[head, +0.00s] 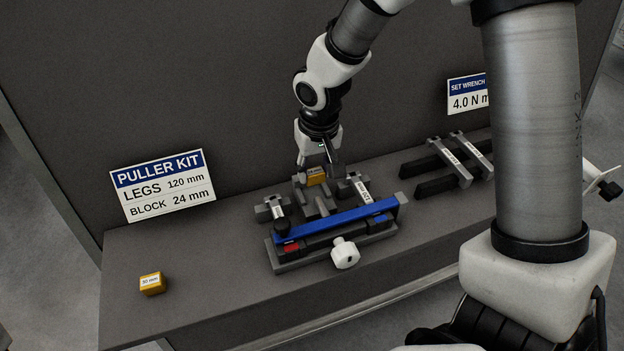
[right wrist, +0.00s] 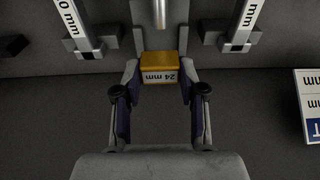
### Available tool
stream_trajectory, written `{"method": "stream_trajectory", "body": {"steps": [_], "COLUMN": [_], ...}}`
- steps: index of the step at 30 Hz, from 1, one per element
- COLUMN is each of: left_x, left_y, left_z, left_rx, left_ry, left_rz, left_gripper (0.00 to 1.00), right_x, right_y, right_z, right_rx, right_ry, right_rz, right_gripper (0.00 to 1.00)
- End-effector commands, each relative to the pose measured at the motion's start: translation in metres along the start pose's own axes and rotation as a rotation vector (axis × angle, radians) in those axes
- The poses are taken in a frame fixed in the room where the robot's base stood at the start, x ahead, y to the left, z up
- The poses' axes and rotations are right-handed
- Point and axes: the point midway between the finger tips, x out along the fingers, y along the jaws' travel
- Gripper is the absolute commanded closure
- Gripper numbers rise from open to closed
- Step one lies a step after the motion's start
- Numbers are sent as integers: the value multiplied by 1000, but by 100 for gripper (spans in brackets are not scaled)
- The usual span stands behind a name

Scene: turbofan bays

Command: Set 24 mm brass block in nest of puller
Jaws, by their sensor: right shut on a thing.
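The brass block (head: 316,177), labelled 24 mm in the right wrist view (right wrist: 159,68), is between the fingertips of my right gripper (head: 319,168). The gripper is shut on it. The puller (head: 290,262) lies on the shelf with a blue bar (head: 340,222), a white knob (head: 344,253) and two legs labelled 120 mm. The block is at the puller's far end, between the legs and by grey nest parts (head: 299,183). In the right wrist view a metal spindle (right wrist: 160,14) points at it. I cannot tell if it rests on the nest floor. My left gripper is not in view.
Another brass block (head: 152,283), which seems to read 30 mm, sits on the shelf at left. A puller kit sign (head: 163,186) gives legs 120 mm and block 24 mm. Spare dark legs (head: 447,165) lie at right. The shelf's left part is mostly clear.

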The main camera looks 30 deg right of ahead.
Motion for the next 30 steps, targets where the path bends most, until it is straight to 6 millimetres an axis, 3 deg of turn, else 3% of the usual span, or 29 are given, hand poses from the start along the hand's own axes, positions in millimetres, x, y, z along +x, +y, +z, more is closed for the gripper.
{"method": "stream_trajectory", "body": {"steps": [6,18,19,20,21,30], "left_x": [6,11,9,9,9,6], "left_y": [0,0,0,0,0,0], "left_z": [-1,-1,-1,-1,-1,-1], "left_rx": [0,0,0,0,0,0], "left_ry": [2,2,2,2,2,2], "left_rz": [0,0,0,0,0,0], "left_gripper": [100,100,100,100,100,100], "right_x": [36,44,42,42,42,40], "right_y": [0,0,0,0,0,0], "right_z": [5,5,5,5,5,5], "right_rx": [-1,0,0,0,0,0], "right_ry": [-3,0,0,-1,-1,0], "right_rz": [0,-1,-1,-1,-1,-1], "right_gripper": [100,100,48,38,34,34]}}
